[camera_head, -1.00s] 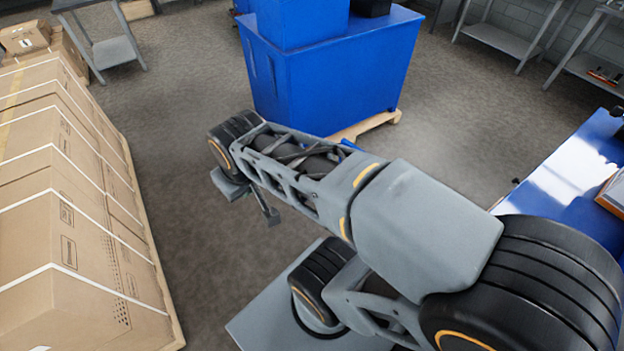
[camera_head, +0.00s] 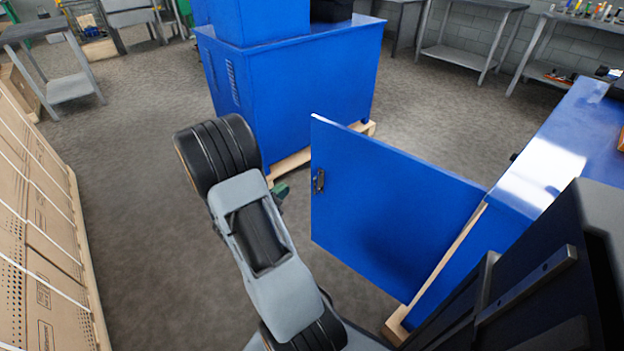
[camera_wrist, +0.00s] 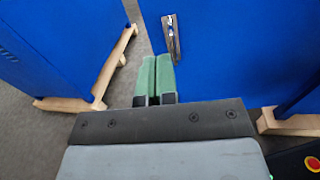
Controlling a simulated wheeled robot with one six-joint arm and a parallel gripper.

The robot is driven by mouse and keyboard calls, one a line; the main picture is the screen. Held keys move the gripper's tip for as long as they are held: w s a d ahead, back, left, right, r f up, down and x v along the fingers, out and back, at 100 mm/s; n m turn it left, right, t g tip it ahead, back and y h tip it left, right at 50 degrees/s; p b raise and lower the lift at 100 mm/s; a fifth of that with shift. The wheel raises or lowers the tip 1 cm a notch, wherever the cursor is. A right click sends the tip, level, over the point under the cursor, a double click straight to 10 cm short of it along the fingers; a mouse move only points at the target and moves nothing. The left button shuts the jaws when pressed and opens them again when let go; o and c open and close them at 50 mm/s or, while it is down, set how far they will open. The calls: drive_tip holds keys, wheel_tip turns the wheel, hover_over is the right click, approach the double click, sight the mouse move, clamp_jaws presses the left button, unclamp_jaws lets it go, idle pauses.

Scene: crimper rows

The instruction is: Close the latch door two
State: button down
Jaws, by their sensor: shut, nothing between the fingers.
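A blue latch door (camera_head: 385,205) stands swung open from the blue cabinet (camera_head: 520,240) at the right in the head view. Its metal latch (camera_head: 319,181) is near the door's free left edge. My gripper (camera_head: 281,188) is just left of that edge, mostly hidden behind my wrist. In the wrist view, my gripper's green fingers (camera_wrist: 155,77) are shut together and empty. They point at the blue door (camera_wrist: 220,45), just below and left of its latch (camera_wrist: 172,38). I cannot tell whether the fingers touch the door.
A blue machine (camera_head: 290,85) on a wooden pallet stands behind the door. Strapped cardboard boxes (camera_head: 35,220) line the left side. Grey workbenches (camera_head: 468,45) stand at the back. Grey floor lies open between the boxes and the door.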

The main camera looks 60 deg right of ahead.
sight(317, 164)
drive_tip(key=shift+n, duration=0.3)
drive_tip(key=d, duration=0.4)
drive_tip(key=s+d+b, duration=0.1)
drive_tip(key=d, duration=0.4)
drive_tip(key=d+b, duration=0.1)
drive_tip(key=d, duration=0.4)
drive_tip(key=shift+s+f, duration=0.35)
drive_tip(key=shift+f, duration=0.05)
